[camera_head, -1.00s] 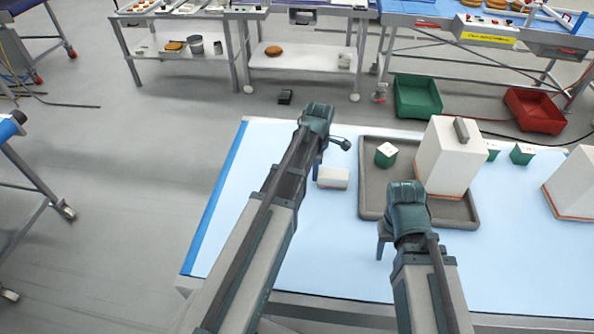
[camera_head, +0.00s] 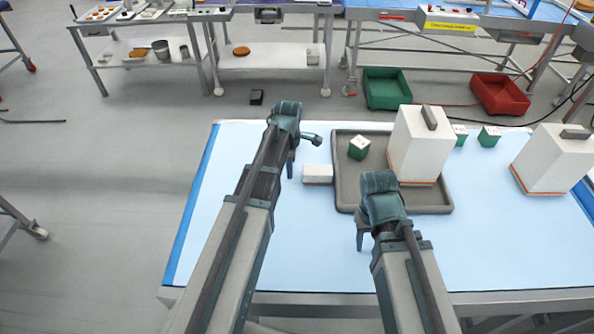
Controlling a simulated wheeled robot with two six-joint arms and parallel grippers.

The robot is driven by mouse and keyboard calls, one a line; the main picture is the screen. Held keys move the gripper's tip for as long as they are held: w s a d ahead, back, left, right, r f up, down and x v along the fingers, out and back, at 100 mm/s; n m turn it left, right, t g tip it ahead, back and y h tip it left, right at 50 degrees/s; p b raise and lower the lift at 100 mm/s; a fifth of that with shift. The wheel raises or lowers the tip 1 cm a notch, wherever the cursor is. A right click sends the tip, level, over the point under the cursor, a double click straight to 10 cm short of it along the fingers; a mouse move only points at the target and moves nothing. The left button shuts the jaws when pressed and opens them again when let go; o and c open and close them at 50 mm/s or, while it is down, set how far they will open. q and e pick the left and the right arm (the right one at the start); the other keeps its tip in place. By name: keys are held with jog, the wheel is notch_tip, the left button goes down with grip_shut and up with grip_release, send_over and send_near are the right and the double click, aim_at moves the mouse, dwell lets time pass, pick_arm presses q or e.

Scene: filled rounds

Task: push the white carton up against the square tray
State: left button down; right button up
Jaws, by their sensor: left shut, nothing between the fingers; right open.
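The small white carton (camera_head: 318,174) lies on the pale blue table top, directly left of the square grey tray (camera_head: 345,195). Its right end appears to meet the tray's left rim; no clear gap shows between them. My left gripper (camera_head: 291,166) is shut and empty, with its fingers pointing down just left of the carton. A narrow strip of blue shows between fingers and carton. My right gripper (camera_head: 361,238) is open and empty near the tray's front left corner, and its wrist hides part of the tray's front.
A tall white box (camera_head: 420,145) and a green cube (camera_head: 359,148) stand in the tray. Green cubes (camera_head: 489,137) and another white box (camera_head: 553,160) stand to the right. The table left of my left arm is clear.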

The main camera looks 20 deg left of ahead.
notch_tip(320, 180, up, 10)
jog(key=p, duration=1)
jog(key=shift+s, duration=0.1)
